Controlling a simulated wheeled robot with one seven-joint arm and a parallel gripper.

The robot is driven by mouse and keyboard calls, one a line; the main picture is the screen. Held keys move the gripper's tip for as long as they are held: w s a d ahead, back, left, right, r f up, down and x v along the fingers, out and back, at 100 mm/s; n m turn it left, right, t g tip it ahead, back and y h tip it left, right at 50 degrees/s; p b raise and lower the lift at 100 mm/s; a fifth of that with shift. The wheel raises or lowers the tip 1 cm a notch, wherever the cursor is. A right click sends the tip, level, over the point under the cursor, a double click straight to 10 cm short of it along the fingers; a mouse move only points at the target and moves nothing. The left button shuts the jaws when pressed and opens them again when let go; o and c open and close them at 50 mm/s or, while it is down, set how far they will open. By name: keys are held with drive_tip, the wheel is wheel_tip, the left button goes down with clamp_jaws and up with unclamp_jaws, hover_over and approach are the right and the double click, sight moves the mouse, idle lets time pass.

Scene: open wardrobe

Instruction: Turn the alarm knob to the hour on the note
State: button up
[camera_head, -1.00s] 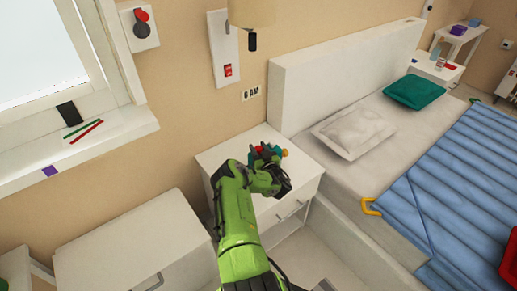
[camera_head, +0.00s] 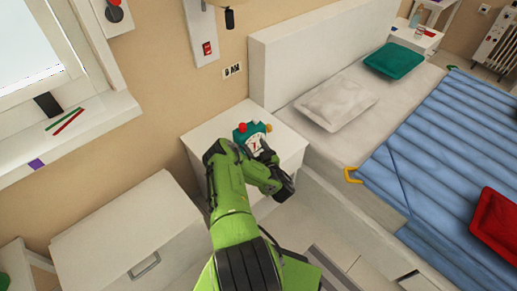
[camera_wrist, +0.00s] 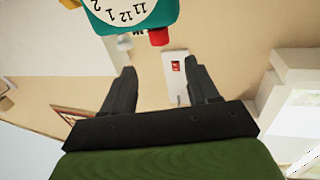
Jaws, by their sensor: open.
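A teal alarm clock (camera_head: 241,136) with a white dial stands on the white nightstand (camera_head: 215,125). In the wrist view the clock (camera_wrist: 165,14) is cut off by the top edge. Its dial (camera_wrist: 120,8) appears upside down, and a red knob (camera_wrist: 159,37) and a yellow knob (camera_wrist: 89,20) show. The note (camera_head: 232,71) on the wall reads an hour "AM"; its digit looks like 6 but is small. My gripper (camera_wrist: 162,84) is open and empty, apart from the clock, which partly hides behind my arm in the head view.
The bed's white headboard (camera_head: 262,78) stands right of the nightstand. A wall panel with a red switch (camera_head: 207,47) is above. A white cabinet (camera_head: 120,225) is at lower left. A yellow handle-like object (camera_head: 351,175) is at the bed's edge.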

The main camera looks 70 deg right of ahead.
drive_tip(key=p+v, duration=0.3)
drive_tip(key=p, duration=0.3)
drive_tip(key=shift+a, duration=0.1)
idle(0.5)
